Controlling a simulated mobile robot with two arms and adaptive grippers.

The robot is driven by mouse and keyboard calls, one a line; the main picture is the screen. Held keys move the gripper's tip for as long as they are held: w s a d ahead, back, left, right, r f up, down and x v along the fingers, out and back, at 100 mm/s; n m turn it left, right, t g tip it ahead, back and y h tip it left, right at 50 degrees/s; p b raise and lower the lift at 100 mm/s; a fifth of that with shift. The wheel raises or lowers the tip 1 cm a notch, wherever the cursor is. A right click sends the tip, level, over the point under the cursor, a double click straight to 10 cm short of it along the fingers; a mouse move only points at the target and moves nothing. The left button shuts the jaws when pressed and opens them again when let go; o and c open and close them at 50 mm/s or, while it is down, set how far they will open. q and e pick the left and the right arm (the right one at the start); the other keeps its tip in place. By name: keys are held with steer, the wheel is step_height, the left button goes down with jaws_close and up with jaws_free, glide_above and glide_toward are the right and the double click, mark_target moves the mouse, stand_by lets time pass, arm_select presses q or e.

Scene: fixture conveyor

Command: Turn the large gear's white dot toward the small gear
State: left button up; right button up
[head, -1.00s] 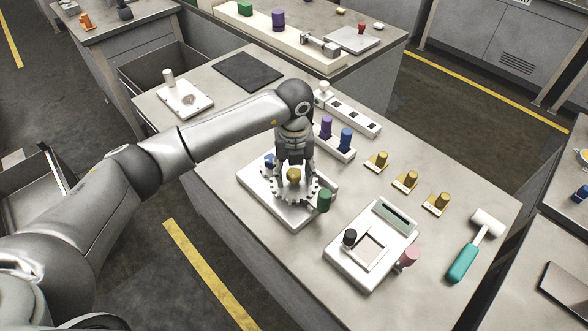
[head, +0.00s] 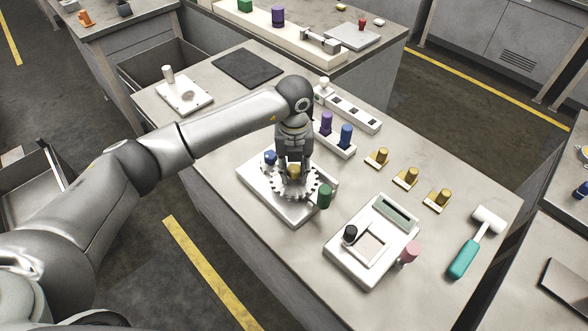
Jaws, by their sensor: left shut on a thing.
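The large gear (head: 292,192) is a grey toothed disc lying flat on a white base plate (head: 252,184). A yellow knob (head: 294,173) stands at its middle. My left gripper (head: 293,176) points down over the gear and is shut on the yellow knob. A blue knob (head: 270,157) stands at the far left of the base plate and a green knob (head: 324,198) at its right. I cannot make out the white dot or the small gear. My right gripper is not in view.
A white fixture with a black knob (head: 351,234) stands to the right, with a pink cylinder (head: 409,252) beside it. A teal-handled hammer (head: 464,259) lies farther right. Blocks with purple and blue pegs (head: 345,136) stand behind the gear. The table's front left edge is close.

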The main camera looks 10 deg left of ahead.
mark_target(294, 168)
arm_select(q)
steer(key=m+b, duration=0.3)
steer(key=b, duration=0.1)
steer(key=shift+f, duration=0.2)
steer(key=shift+r+m+b, duration=0.2)
steer(key=shift+m+b, duration=1)
steer(key=shift+m, duration=0.3)
steer(key=o, duration=1)
steer(key=shift+r, duration=0.1)
step_height(294, 168, up, 12)
steer(key=shift+f, duration=0.1)
